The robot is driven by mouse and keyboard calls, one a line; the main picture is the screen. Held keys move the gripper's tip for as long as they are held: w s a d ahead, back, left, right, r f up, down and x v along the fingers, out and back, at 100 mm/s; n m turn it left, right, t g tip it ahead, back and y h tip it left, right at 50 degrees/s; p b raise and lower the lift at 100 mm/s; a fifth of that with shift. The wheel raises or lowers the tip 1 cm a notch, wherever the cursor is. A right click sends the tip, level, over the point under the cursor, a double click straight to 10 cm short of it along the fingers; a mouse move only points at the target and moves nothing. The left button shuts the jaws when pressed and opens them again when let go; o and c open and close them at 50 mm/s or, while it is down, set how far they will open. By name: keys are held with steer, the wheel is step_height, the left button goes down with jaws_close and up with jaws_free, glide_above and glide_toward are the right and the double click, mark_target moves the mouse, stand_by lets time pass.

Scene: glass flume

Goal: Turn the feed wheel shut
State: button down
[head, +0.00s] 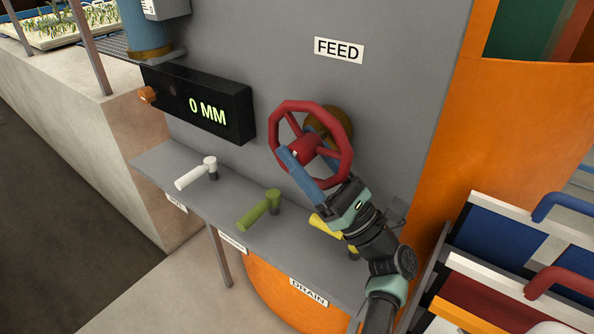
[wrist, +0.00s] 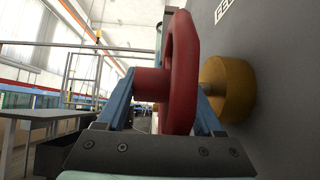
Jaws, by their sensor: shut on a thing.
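The red feed wheel (head: 277,118) is mounted on a brass-brown stem (head: 339,122) on the grey panel, under a white FEED label (head: 339,49). My gripper (head: 303,166) reaches it from the lower right. Its blue fingers straddle the lower part of the wheel. In the wrist view the red wheel (wrist: 181,75) shows edge-on between the two fingers (wrist: 165,112), one on each side, with the stem (wrist: 228,88) behind at right. The gripper is shut on the wheel. The exact contact is partly hidden by the fingers and wheel.
A black display (head: 197,103) reads 0 MM. White (head: 197,173), green (head: 259,208) and yellow (head: 325,225) handles stand on the grey shelf below, the yellow one close beside my gripper. An orange panel (head: 440,130) and racked coloured boards (head: 520,240) are at right.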

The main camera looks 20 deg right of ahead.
steer(key=shift+t+y+b, duration=0.5)
steer(key=shift+t+b, duration=0.1)
steer(key=shift+b, duration=0.5)
jaws_free()
